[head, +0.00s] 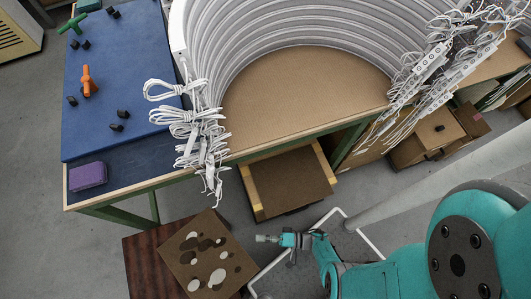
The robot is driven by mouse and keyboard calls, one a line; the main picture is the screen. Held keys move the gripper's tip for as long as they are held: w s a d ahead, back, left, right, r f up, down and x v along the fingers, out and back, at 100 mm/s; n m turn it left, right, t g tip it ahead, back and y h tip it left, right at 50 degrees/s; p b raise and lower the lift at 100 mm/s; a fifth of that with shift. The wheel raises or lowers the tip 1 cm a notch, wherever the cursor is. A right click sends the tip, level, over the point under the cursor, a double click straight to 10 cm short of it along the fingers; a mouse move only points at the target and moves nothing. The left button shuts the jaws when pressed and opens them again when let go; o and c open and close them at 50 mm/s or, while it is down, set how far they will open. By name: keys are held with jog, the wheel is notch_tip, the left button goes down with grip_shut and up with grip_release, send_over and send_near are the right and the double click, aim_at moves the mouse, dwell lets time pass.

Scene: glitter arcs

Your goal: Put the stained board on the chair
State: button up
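The stained board (184,270) is a flat brown square with white and dark blotches. It lies turned at an angle over a dark reddish wooden surface (143,263) at the bottom left. I cannot tell whether that surface is the chair's seat. My gripper (263,238) is small in the picture, just right of the board, with a visible gap between them. Whether its fingers are open or shut is too small to tell. No other clear chair shows.
A workbench with a blue mat (120,50) and a large white coiled bundle (280,22) with hanging cables (195,135) stands behind. A brown box (290,182) sits under its edge. Grey floor shows at left.

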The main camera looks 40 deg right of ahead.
jog(key=shift+s+d, duration=0.45)
jog(key=shift+s, duration=0.1)
jog(key=s+d+r+n+t+h, duration=0.1)
jog(key=s+d+r+n+h, duration=0.1)
jog(key=r, duration=1.2)
jog(key=s+d+r+n+h, duration=0.2)
jog(key=r+h, duration=0.5)
jog(key=r, duration=0.8)
jog(key=s+d+r+n+t+h, duration=0.1)
jog(key=d+r+n+h, duration=0.3)
jog(key=r, duration=1.1)
jog(key=shift+s+d+r+t+h, duration=0.15)
jog(key=shift+s+d+t+h, duration=0.15)
jog(key=shift+s+d, duration=0.7)
